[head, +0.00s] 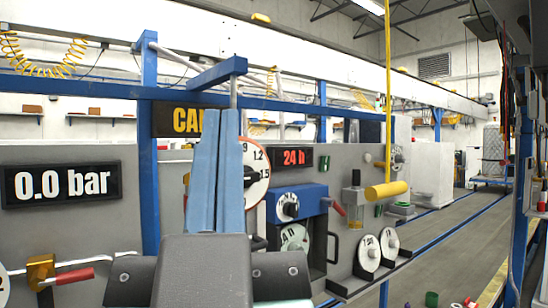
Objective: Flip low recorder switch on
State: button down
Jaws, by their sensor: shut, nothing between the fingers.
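My gripper (220,115) points up in the middle of the head view, its two long blue fingers together and empty. It stands in front of the grey panel and hides part of it, including much of a yellow-lettered sign (176,121) and the left side of a round gauge (258,172). I cannot make out a low recorder switch; it may be hidden or too small to tell. To the right of the fingers is a blue unit (313,199) with a white dial (289,206) and a lower dial (293,239).
A black display (62,184) reads 0.0 bar at left. A red-lettered 24 h display (291,158) is above the blue unit. A red-handled brass valve (42,271) is lower left. White numbered discs (369,252) and a yellow cylinder (386,190) are right.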

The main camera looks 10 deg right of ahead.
aim_at(324, 166)
jog(key=i+l+z, duration=0.1)
jog(key=l, duration=0.35)
jog(key=i+l+z, duration=0.1)
jog(key=i+l, duration=0.25)
jog(key=i+l+z, duration=0.1)
jog(key=l, duration=0.3)
jog(key=i+l+z, duration=0.1)
jog(key=i+l, duration=0.15)
jog(key=i, duration=0.15)
jog(key=i+l+z, duration=0.15)
jog(key=i, duration=0.25)
jog(key=i+l+z, duration=0.1)
jog(key=i, duration=0.3)
jog(key=l, duration=0.1)
